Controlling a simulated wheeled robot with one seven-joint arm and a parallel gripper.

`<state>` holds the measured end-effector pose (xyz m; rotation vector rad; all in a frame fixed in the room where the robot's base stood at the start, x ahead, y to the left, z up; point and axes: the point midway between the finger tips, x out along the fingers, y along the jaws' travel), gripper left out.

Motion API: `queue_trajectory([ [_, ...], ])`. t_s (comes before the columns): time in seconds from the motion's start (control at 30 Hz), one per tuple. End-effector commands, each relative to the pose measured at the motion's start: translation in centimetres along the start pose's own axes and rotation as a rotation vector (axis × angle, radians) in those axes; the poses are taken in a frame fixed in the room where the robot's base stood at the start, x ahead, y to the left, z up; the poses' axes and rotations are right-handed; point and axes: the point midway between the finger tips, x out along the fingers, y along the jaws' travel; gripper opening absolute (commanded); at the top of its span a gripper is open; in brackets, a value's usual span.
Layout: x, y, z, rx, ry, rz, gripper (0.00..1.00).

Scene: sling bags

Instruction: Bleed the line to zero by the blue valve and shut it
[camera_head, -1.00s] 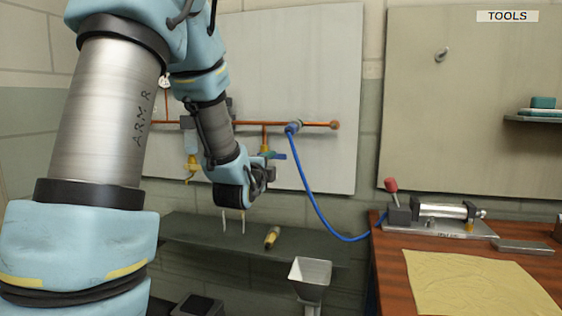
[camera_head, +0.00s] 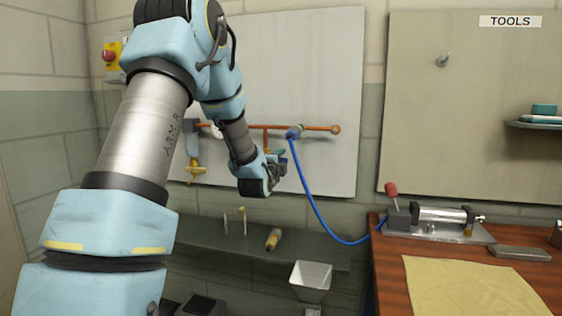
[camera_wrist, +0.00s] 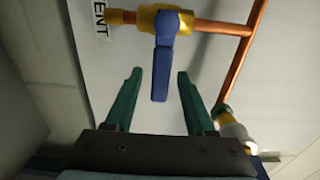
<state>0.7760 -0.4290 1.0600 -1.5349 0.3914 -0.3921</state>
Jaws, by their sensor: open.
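In the wrist view, the blue valve's lever (camera_wrist: 160,73) hangs down from a yellow valve body (camera_wrist: 165,20) on a copper pipe, beside a label ending in "ENT". My gripper (camera_wrist: 159,76) is open, its two green fingers on either side of the lever's lower part in the picture. Both fingers look clear of the lever; the depth between them is hard to tell. In the head view, my gripper (camera_head: 278,163) is in front of the copper line (camera_head: 318,128) and largely hides the blue valve. No pressure reading can be made out.
A blue hose (camera_head: 314,203) loops from the line to a hand pump (camera_head: 440,217) on the wooden bench at right. Below my gripper, a dark shelf (camera_head: 310,248) holds a yellow-handled tool (camera_head: 273,239), with a metal funnel (camera_head: 311,274) nearby. Another yellow valve (camera_head: 196,170) hangs at left.

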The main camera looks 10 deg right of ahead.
Motion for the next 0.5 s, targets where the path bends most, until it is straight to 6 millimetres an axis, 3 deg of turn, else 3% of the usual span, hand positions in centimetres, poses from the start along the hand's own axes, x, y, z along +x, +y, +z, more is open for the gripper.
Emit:
queue_trajectory([
  [0.07, -0.02, 0.01, -0.01, 0.0, 0.0, 0.0, 0.53],
  [0.5, -0.04, 0.01, -0.01, 0.0, 0.0, 0.001, 0.03],
])
